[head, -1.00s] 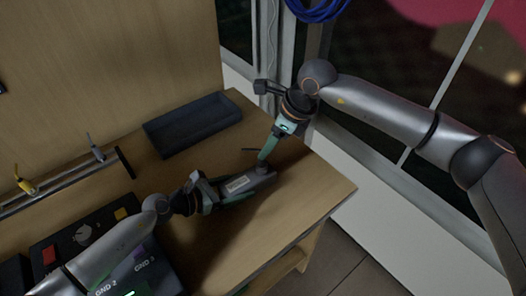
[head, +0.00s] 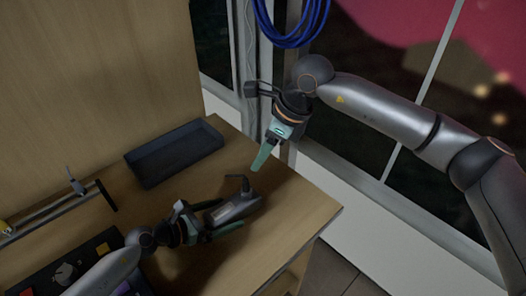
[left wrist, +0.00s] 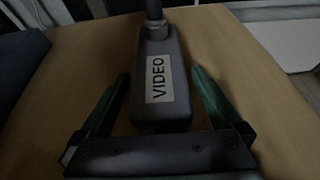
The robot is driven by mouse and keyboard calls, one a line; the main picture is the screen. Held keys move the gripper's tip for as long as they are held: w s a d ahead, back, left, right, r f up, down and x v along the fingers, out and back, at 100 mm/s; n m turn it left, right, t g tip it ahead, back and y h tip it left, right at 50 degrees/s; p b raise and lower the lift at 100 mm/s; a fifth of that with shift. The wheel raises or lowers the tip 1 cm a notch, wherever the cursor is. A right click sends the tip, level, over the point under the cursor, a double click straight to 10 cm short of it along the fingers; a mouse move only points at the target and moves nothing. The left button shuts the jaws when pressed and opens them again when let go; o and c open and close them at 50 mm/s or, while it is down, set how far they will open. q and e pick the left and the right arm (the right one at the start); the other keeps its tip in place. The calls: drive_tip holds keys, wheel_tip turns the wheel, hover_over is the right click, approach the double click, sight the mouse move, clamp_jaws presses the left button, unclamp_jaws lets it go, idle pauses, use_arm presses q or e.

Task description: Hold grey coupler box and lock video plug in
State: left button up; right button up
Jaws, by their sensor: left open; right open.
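The grey coupler box (head: 236,209) lies on the wooden table near its right edge. Its "VIDEO" label shows in the left wrist view (left wrist: 157,80). A dark video plug (left wrist: 153,12) stands at the metal collar on the box's far end; its cable bends left in the head view (head: 245,184). I cannot tell whether it is locked. My left gripper (head: 222,217) is open, its green fingers on either side of the box with gaps visible in the wrist view (left wrist: 160,84). My right gripper (head: 262,160) is open and empty, above and apart from the plug.
An empty dark tray (head: 150,174) sits at the back of the table. A rail (head: 60,208) and a control panel (head: 70,272) are on the left. A blue cable coil (head: 292,38) hangs by the window. The table's right part is bare.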

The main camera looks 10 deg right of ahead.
use_arm(q)
drive_tip(key=shift+a, duration=0.1)
drive_tip(key=v, duration=1.1)
drive_tip(key=shift+s+a+r, duration=0.2)
drive_tip(key=shift+a, duration=0.1)
